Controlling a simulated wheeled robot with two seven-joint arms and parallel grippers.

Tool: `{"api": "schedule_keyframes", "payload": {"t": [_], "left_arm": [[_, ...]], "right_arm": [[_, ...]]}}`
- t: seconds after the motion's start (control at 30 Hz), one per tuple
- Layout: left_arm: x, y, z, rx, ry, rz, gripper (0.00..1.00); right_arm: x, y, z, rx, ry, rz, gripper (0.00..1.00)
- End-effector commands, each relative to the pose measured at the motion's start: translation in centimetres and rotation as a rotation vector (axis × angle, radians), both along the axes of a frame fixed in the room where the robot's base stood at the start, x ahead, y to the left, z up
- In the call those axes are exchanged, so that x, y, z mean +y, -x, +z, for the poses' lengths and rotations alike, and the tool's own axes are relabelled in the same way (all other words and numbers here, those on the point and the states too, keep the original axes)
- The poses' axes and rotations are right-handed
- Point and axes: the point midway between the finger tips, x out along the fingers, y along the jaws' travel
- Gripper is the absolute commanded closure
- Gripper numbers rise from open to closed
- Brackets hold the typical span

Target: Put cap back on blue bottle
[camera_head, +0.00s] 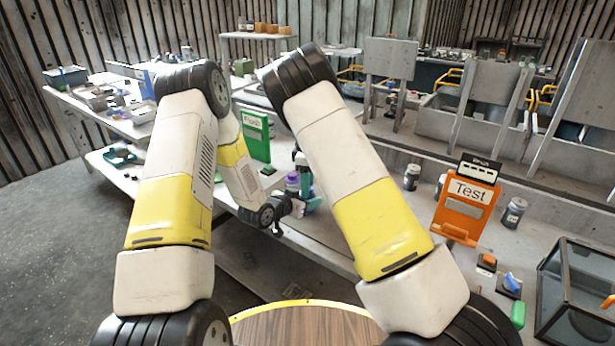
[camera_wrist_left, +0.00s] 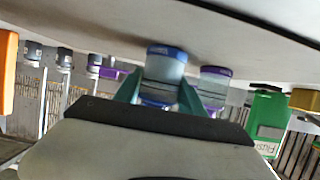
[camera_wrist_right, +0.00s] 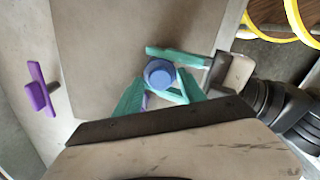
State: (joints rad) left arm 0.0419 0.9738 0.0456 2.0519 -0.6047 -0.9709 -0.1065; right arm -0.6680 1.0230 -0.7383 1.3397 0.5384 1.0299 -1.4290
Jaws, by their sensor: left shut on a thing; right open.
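The blue bottle (camera_wrist_left: 165,68) stands on the grey bench, upside down in the left wrist view. My left gripper (camera_head: 305,205) is shut around it from the side. In the right wrist view a round blue top (camera_wrist_right: 160,72) sits between the left gripper's teal fingers (camera_wrist_right: 178,55); I cannot tell whether this is the cap or the bare bottle top. My right gripper (camera_wrist_right: 158,92) is open above the bottle, fingers pointing down on either side of the top. A purple-ended bottle (camera_wrist_left: 214,80) stands beside the blue one, mostly hidden in the right wrist view.
A purple piece (camera_wrist_right: 38,96) lies on the bench, apart from the bottles. A green Flush sign (camera_head: 256,136) stands behind, and an orange Test sign (camera_head: 465,203) to the right. Grey canisters (camera_head: 412,177) and a glass box (camera_head: 580,290) stand on the bench at the right.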

Motion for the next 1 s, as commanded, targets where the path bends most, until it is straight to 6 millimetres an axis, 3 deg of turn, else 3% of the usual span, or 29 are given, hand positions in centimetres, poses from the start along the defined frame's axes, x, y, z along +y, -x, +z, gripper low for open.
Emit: {"api": "schedule_keyframes", "payload": {"t": [0.3, 0.57, 0.8, 1.0], "left_arm": [[-0.01, -0.02, 0.03, -0.001, 0.001, 0.000, 1.00], [-0.02, -0.01, 0.03, -0.001, 0.001, 0.000, 1.00], [-0.01, 0.00, 0.03, -0.001, 0.001, 0.000, 1.00], [-0.02, 0.01, 0.02, -0.001, 0.001, 0.000, 1.00]], "right_arm": [[0.01, 0.01, -0.29, 0.000, 0.000, -0.001, 0.52], [0.00, 0.00, -0.26, 0.000, 0.000, -0.001, 1.00], [-0.03, -0.02, -0.24, 0.000, -0.001, -0.038, 1.00], [-0.02, -0.07, -0.23, -0.002, -0.003, -0.341, 1.00]]}}
